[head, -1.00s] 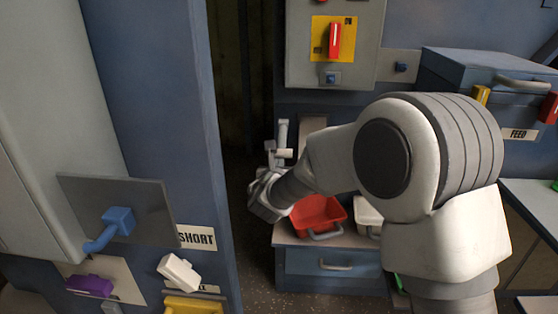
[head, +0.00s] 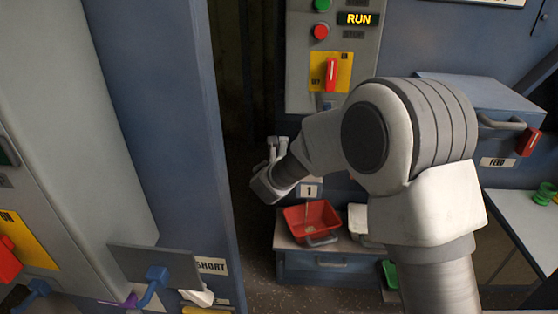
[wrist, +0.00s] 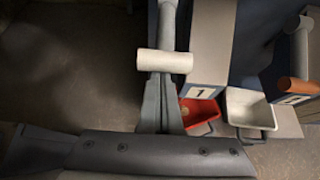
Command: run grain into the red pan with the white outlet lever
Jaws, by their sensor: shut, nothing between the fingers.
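The white outlet lever's round grip (wrist: 165,62) lies crosswise at the fingertips in the wrist view, beside the "1" label. My gripper (wrist: 160,80) is shut and empty; its fingers reach up to the grip, and I cannot tell whether they touch it. In the head view my gripper (head: 277,150) is left of and above the red pan (head: 296,228). A thin pale streak of grain (head: 308,208) comes down over the pan, and a small pale patch lies inside. The red pan also shows in the wrist view (wrist: 205,108), partly hidden by the fingers.
A white pan (wrist: 262,118) stands right of the red one, with an orange lever (wrist: 298,88) beyond. The blue partition (head: 165,120) stands left of my gripper. A lit RUN display (head: 358,18) is above.

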